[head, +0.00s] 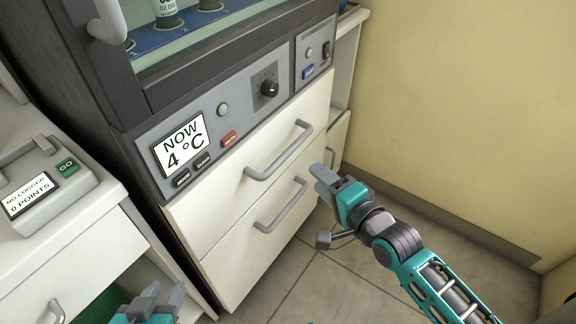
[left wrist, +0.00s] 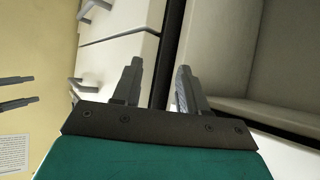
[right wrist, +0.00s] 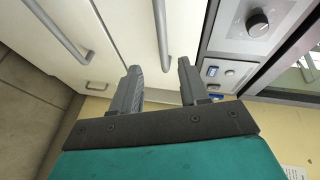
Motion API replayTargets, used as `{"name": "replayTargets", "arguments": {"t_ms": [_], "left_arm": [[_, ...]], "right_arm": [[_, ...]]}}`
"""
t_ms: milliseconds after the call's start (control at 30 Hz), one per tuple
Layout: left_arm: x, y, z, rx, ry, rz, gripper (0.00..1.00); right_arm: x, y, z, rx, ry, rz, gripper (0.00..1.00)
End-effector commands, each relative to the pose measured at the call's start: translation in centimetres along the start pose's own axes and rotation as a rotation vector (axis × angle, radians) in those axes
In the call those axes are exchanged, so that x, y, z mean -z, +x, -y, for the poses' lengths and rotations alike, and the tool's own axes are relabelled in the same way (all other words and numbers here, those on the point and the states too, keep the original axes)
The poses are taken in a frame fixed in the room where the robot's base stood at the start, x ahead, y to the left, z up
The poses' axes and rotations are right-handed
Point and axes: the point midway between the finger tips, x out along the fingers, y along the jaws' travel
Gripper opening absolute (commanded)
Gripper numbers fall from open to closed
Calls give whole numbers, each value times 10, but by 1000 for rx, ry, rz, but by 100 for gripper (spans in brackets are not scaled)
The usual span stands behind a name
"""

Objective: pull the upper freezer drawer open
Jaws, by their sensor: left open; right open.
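The upper freezer drawer (head: 210,195) is a cream front under the control panel and looks shut. Its grey bar handle (head: 280,152) runs across the front. My right gripper (head: 322,172) is open and empty, just below and right of the handle's right end, apart from it in the head view.
A lower drawer with a similar handle (head: 282,207) sits beneath. The control panel (head: 235,115) has a knob and a "NOW 4 °C" display. A logger device (head: 40,185) stands on the left counter. A yellow wall (head: 460,100) bounds the right; tiled floor (head: 335,285) is clear in front.

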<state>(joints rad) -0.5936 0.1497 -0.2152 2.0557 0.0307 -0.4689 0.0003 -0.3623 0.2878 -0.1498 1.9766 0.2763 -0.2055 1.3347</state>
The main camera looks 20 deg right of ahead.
Motion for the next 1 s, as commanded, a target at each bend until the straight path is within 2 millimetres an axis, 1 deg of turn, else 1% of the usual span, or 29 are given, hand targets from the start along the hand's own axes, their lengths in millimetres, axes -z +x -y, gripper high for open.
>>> {"name": "replayTargets", "arguments": {"t_ms": [33, 100, 267, 367, 700, 900, 1000], "left_arm": [[-4, 4, 0, -2, 1, -1, 43], [-3, 5, 0, -3, 3, -5, 43], [0, 6, 1, -3, 6, -15, 43], [-4, 8, 1, -3, 6, -15, 43], [-25, 19, 1, -4, 4, -3, 43], [-30, 22, -1, -9, -1, 8, 43], [-26, 22, -3, -11, -8, 1, 43]], "right_arm": [[1, 3, -3, 12, 37, -1, 44], [2, 6, -1, 22, 75, 0, 44], [3, 19, 2, 28, 93, -1, 44], [3, 34, 2, 27, 92, -1, 44], [3, 97, 2, 26, 90, -1, 44], [3, 123, 3, 24, 89, -1, 44], [3, 130, 4, 24, 90, 0, 44]]}}
